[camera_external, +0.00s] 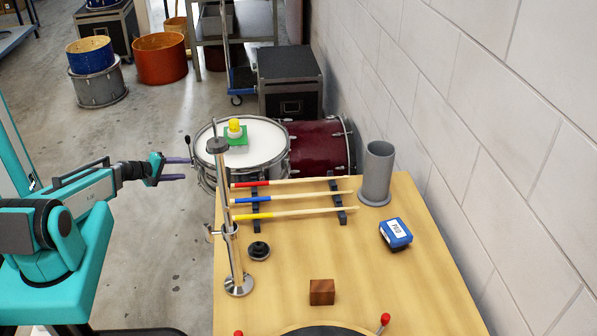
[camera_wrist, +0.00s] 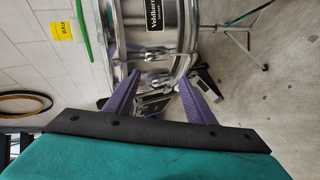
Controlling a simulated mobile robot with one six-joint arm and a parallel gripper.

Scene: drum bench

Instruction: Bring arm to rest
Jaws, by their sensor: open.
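My gripper (camera_external: 187,168) is open and empty, at the end of my teal arm in the left of the external view. Its two purple fingers point right, toward the snare drum (camera_external: 272,160), and look apart from it. In the wrist view the fingers (camera_wrist: 160,78) are spread with nothing held between them, and the drum's silver shell (camera_wrist: 155,15) shows beyond them. I cannot tell the exact gap from fingertips to drum.
The wooden bench (camera_external: 400,285) holds a metal stand (camera_external: 228,220), several drumsticks (camera_external: 300,197) on a rack, a grey cylinder (camera_external: 377,175), a blue box (camera_external: 396,234), a wooden block (camera_external: 322,292) and a black disc (camera_external: 259,250). A wall is at right. Floor between arm and bench is clear.

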